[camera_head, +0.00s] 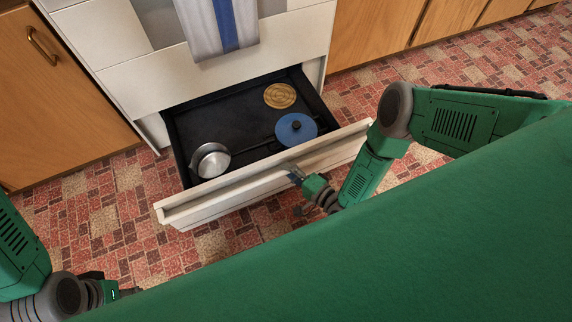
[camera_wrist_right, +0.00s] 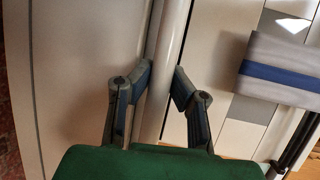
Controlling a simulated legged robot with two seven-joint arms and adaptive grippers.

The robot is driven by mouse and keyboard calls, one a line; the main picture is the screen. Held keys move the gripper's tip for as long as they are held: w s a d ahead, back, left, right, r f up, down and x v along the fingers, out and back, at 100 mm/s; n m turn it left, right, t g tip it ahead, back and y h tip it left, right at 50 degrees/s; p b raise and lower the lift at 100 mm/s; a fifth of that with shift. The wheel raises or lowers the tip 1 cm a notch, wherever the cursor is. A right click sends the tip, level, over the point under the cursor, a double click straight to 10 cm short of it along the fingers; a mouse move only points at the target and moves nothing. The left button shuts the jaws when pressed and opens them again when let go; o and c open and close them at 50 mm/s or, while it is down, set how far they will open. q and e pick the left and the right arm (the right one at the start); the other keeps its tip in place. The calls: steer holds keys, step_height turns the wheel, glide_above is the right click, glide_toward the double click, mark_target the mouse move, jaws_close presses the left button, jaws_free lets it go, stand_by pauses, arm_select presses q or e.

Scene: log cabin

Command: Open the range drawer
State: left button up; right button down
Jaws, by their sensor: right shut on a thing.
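The range drawer (camera_head: 262,180) is pulled well out from the white range (camera_head: 200,75), with its dark inside showing. My right gripper (camera_head: 294,172) is at the top of the drawer front, right of its middle. In the right wrist view its two fingers (camera_wrist_right: 165,82) are closed on the long pale rim or handle (camera_wrist_right: 171,45) of the drawer front. My left gripper (camera_head: 122,292) is at the lower left, away from the drawer; its fingers are mostly hidden.
A grey towel with a blue stripe (camera_head: 218,25) hangs above. Wooden cabinets (camera_head: 50,110) flank the range. The brick-patterned floor (camera_head: 125,215) is clear.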

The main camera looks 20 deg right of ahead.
steer(key=s, duration=0.2)
steer(key=shift+s+a+f, duration=0.1)
steer(key=shift+s, duration=0.3)
steer(key=c, duration=1.4)
jaws_free()
steer(key=shift+f, duration=0.1)
steer(key=shift+c, duration=0.2)
steer(key=shift+w, duration=0.1)
steer(key=shift+r, duration=0.2)
